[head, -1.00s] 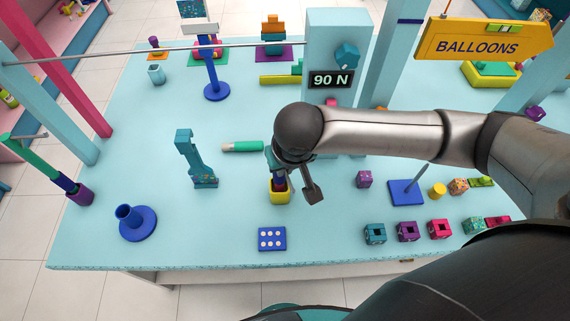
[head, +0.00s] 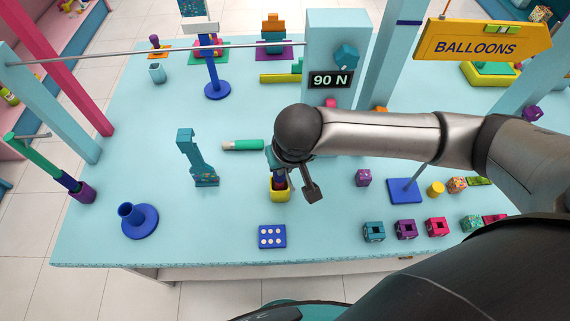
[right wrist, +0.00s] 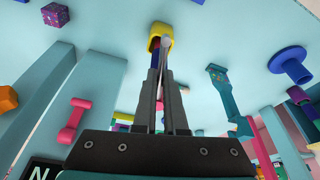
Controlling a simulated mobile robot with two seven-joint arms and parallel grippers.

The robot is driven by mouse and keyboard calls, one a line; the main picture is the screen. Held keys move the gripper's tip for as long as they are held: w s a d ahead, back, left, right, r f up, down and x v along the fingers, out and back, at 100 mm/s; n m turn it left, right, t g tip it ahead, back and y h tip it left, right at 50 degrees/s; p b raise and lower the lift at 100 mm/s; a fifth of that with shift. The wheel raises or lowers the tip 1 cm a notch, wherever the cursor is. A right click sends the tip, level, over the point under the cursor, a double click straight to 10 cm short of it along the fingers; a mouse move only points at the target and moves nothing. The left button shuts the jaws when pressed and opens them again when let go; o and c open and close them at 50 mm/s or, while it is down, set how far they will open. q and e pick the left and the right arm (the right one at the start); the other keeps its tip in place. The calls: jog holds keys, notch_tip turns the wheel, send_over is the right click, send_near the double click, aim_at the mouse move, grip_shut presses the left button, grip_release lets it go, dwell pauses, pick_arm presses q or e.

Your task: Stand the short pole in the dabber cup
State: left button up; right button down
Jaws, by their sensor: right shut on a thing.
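The yellow cup (head: 279,195), apparently the dabber cup, stands on the table directly below my right gripper (head: 293,177). Dark blue and purple show in its mouth. In the right wrist view my gripper's fingers (right wrist: 163,78) are shut on a thin pale pole (right wrist: 166,44), apparently the short pole. Its far end overlaps the yellow cup (right wrist: 160,30) there. I cannot tell whether it is inside the cup or in front of it. In the head view the gripper and wrist hide most of the pole. My left gripper is not in view.
A green cylinder (head: 243,145) lies behind the yellow cup. A teal stand (head: 197,160) is to its left, and a blue dotted block (head: 272,236) is in front. A blue base with a rod (head: 404,190) and small cubes are right.

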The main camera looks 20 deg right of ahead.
jog(key=shift+f, duration=0.75)
jog(key=c, duration=0.9)
grip_release()
jog(key=shift+o, duration=0.3)
jog(key=o, duration=0.8)
jog(key=shift+o, duration=0.2)
jog(key=shift+p+v, duration=0.9)
jog(key=shift+v, duration=3.6)
